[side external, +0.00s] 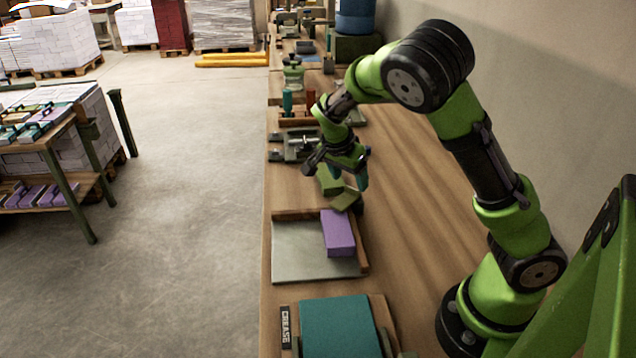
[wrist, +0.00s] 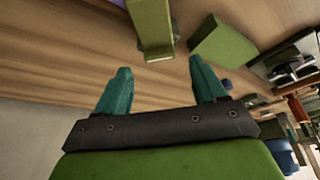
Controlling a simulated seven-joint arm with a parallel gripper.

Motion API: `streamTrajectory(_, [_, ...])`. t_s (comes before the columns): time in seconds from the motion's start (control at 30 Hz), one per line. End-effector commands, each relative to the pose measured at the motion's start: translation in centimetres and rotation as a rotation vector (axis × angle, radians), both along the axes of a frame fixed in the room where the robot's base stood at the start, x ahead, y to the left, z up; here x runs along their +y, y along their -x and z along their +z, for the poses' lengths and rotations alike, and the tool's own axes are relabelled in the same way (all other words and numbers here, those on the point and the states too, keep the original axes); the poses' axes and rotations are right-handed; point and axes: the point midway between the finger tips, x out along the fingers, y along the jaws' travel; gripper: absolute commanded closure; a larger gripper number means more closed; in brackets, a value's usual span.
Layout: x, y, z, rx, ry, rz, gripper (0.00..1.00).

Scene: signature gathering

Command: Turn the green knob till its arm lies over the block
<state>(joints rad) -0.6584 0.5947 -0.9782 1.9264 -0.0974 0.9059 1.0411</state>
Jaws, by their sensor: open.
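My gripper (side external: 349,178) is open, with its teal fingers pointing down beside green parts at the far end of the fixture. In the wrist view, nothing is between the fingertips (wrist: 160,65). An olive-green bar (wrist: 151,22) with a metallic end lies just beyond them, and a green block-like part (wrist: 222,39) is to its right. In the side view, green parts (side external: 329,181) show under the gripper; which one is the knob and which its arm is hard to tell. A purple block (side external: 338,233) lies on the grey plate (side external: 300,250), nearer the camera than the green parts.
A wooden fence borders the plate. A teal pad (side external: 340,327) on a board lies nearer the camera. A dark metal fixture (side external: 298,147) and upright red and teal handles stand beyond the gripper. The bench right of the plate is clear.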

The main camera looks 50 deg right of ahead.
Motion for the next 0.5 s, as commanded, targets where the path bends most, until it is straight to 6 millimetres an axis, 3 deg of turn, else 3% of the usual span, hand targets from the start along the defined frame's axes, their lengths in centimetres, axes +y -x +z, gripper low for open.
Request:
streamTrajectory(0.3, [3.1, -0.1, 7.4, -0.006, -0.002, 0.005, 0.3])
streamTrajectory(0.5, [4.5, -0.1, 10.6, -0.002, -0.002, 0.002, 0.3])
